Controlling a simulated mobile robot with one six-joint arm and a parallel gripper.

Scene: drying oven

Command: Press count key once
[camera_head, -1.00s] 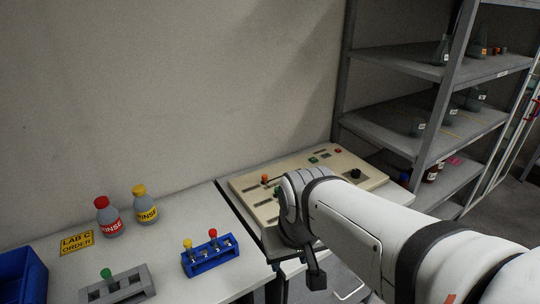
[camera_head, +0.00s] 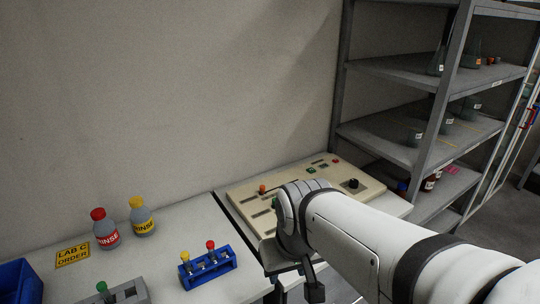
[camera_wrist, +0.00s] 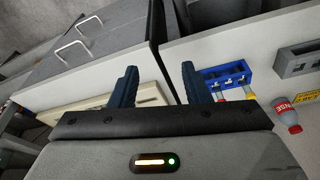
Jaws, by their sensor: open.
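A beige control panel (camera_head: 372,188) lies on the bench in the head view, with small coloured keys, dark slots and a black knob (camera_head: 353,183). An orange knob (camera_head: 262,188) stands at its left, and green and red keys show near its back edge. I cannot read any label, so I cannot tell which is the count key. My arm covers the panel's front middle. In the wrist view my gripper (camera_wrist: 159,84) is open and empty, its two dark fingers apart. Part of the beige panel (camera_wrist: 149,93) shows behind the left finger.
Left on the bench are a blue rack (camera_head: 207,268) with capped tubes, a grey rack (camera_head: 128,293), two rinse bottles (camera_head: 104,234) (camera_head: 142,222) and a yellow sign (camera_head: 72,255). A metal shelf (camera_head: 425,150) stands right, behind the panel. The wall is close behind the bench.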

